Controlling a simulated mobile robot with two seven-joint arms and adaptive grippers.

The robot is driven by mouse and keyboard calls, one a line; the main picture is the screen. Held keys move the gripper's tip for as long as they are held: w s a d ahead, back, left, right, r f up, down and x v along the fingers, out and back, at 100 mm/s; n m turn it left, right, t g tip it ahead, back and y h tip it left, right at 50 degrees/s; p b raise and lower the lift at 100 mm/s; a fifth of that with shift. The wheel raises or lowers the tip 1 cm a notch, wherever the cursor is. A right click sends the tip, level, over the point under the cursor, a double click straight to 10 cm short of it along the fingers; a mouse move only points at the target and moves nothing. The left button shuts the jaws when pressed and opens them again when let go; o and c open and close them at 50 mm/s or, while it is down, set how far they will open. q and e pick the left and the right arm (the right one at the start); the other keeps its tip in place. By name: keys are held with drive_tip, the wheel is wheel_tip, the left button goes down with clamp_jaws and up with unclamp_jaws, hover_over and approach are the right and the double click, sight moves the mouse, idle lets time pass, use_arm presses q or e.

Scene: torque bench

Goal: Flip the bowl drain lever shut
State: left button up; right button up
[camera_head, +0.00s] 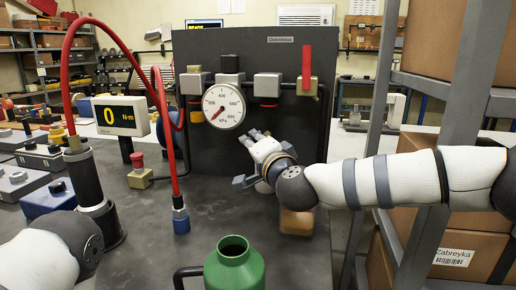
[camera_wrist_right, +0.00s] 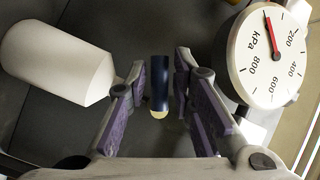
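The right gripper (camera_head: 258,136) is in front of the dark panel, just below and right of the round gauge (camera_head: 224,106). In the right wrist view its fingers (camera_wrist_right: 160,88) are open, one on each side of a short dark-blue lever (camera_wrist_right: 160,82) with a pale yellow tip, likely the drain lever. Narrow gaps show between lever and fingers. A white cylinder with a tapered end (camera_wrist_right: 58,62), perhaps the bowl, is to the left. In the head view the gripper and arm hide the lever. The left gripper is out of view; only part of my left arm shows at lower left.
A red handle (camera_head: 307,65) stands upright at the panel's upper right. A red hose (camera_head: 163,100) hangs left of the gauge. A green bottle (camera_head: 234,265) stands at the front. A torque display (camera_head: 122,116) is at left. Shelving with boxes (camera_head: 460,245) is close on the right.

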drive_tip(key=v, duration=1.1)
drive_tip(key=shift+s+d, duration=0.2)
drive_tip(key=shift+s, duration=0.1)
drive_tip(key=shift+r, duration=0.1)
